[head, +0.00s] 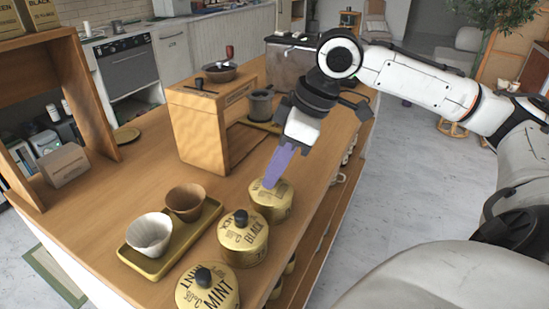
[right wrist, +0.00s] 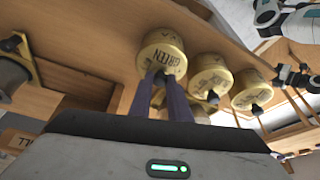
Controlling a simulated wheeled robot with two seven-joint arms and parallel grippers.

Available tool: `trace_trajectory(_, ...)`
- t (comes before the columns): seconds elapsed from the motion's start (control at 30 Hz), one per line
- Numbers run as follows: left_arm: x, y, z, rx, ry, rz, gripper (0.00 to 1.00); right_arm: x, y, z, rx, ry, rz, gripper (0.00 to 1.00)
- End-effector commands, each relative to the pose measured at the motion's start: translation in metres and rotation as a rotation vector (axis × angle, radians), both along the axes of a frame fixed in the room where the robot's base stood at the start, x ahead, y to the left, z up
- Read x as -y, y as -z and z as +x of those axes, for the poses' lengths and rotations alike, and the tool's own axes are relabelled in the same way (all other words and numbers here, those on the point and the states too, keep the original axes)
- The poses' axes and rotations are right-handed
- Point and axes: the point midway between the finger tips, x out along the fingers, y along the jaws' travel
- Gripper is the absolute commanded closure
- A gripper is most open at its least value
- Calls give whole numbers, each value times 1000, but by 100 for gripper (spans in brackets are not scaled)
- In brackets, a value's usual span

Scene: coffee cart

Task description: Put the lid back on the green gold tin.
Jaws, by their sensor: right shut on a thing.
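The green gold tin (head: 270,211) stands on the wooden counter, at the far end of a row of three gold tins. Its gold lid, lettered GREEN, shows in the right wrist view (right wrist: 158,46). My right gripper (head: 275,178) comes down from above with its purple fingers shut on the lid's knob, which the fingers mostly hide. The lid looks level and at the tin's top; I cannot tell if it is fully seated. In the right wrist view the fingers (right wrist: 168,82) meet at the knob. A dark gripper, seemingly my left (right wrist: 291,76), shows small at the right.
The black tin (head: 243,247) and the mint tin (head: 208,289) stand nearer, both lidded with dark knobs. A tray (head: 186,250) with two cups lies left of them. A wooden stand (head: 200,132) is behind. The counter's right edge is close to the tins.

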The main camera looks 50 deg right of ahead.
Motion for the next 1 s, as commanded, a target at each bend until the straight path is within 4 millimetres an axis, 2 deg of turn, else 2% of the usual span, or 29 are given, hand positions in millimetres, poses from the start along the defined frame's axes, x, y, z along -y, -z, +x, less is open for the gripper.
trace_trajectory(0.9, 0, -5, 1, 3, -1, 0, 69, 0, 0, 0, 1, 0, 1, 100)
trace_trajectory(0.93, 0, -5, 1, 3, -1, 0, 69, 0, 0, 0, 1, 0, 1, 82)
trace_trajectory(1.0, 0, -5, 1, 3, -1, 0, 69, 0, 0, 0, 1, 0, 1, 70)
